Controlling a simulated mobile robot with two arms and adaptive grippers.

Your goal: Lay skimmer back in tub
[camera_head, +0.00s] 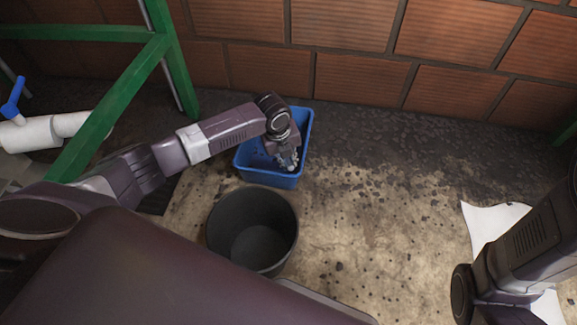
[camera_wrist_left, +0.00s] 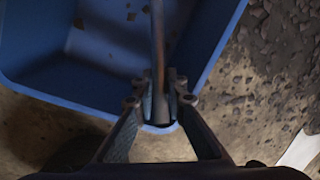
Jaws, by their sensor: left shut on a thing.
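The blue tub (camera_head: 268,178) stands on the floor near the brick wall; its blue wall also fills much of the left wrist view (camera_wrist_left: 60,100). My left gripper (camera_head: 288,160) is over the tub, pointing down into it. In the left wrist view the left gripper (camera_wrist_left: 160,88) is shut on a thin rod (camera_wrist_left: 157,40), which looks like the skimmer's handle. The rod runs up the picture across the tub's inside. The skimmer's head is not visible, and I cannot tell whether it touches the tub. My right arm shows at the right, its gripper out of sight.
A dark round bucket (camera_head: 287,222) stands just in front of the tub. A green metal frame (camera_head: 108,95) and white pipe with a blue valve handle (camera_head: 12,100) are at the left. A white sheet (camera_head: 482,222) lies at the right. The floor between is clear.

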